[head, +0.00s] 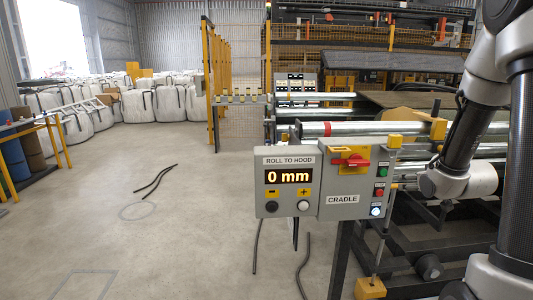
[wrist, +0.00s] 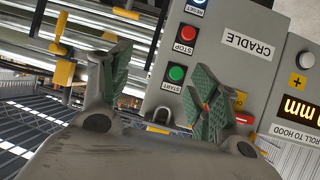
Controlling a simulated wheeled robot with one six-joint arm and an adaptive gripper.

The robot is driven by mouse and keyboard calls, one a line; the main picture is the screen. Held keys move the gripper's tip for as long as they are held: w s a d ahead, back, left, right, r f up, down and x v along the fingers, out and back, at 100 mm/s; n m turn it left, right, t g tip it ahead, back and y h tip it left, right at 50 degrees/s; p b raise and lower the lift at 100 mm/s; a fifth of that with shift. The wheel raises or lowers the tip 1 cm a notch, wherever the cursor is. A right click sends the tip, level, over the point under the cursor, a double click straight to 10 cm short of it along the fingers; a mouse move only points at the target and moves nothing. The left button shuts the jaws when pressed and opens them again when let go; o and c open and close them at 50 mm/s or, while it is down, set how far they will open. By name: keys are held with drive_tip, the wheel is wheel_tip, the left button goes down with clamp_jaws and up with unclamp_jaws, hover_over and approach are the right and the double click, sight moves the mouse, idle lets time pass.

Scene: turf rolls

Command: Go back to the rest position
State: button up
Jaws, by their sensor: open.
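My gripper (wrist: 162,62) is open and empty in the wrist view, its two green-padded fingers apart. It is close to the grey cradle control box (head: 352,188), which also shows upside down in the wrist view (wrist: 222,72). Between and beyond the fingers are the red STOP button (wrist: 187,33) and the green START button (wrist: 177,73). The right finger partly covers the red rotary switch (wrist: 244,118). In the head view my arm comes in from the right; its fingers are hard to make out beside the box.
A display box (head: 288,182) reading "0 mm" joins the control box on a dark post. Steel rollers (head: 365,128) and machine frames lie behind. White bulk bags (head: 153,104) stand at the back left. Dark strips (head: 155,178) lie on the otherwise open floor at left.

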drive_tip(key=s+a+f+m+g, duration=0.1)
drive_tip(key=s+a+g, duration=0.1)
drive_tip(key=s+g, duration=1.1)
drive_tip(key=s+a+r+t, duration=0.2)
drive_tip(key=s+a+r, duration=0.3)
drive_tip(key=s, duration=0.3)
drive_tip(key=s+a+r+n+t+y, duration=0.1)
drive_tip(key=s+a+r+t, duration=0.2)
drive_tip(key=s+a+r, duration=0.3)
drive_tip(key=s+r, duration=0.1)
drive_tip(key=s, duration=0.1)
drive_tip(key=shift+s+r+n, duration=0.15)
drive_tip(key=shift+s+n, duration=0.15)
drive_tip(key=shift+s, duration=0.05)
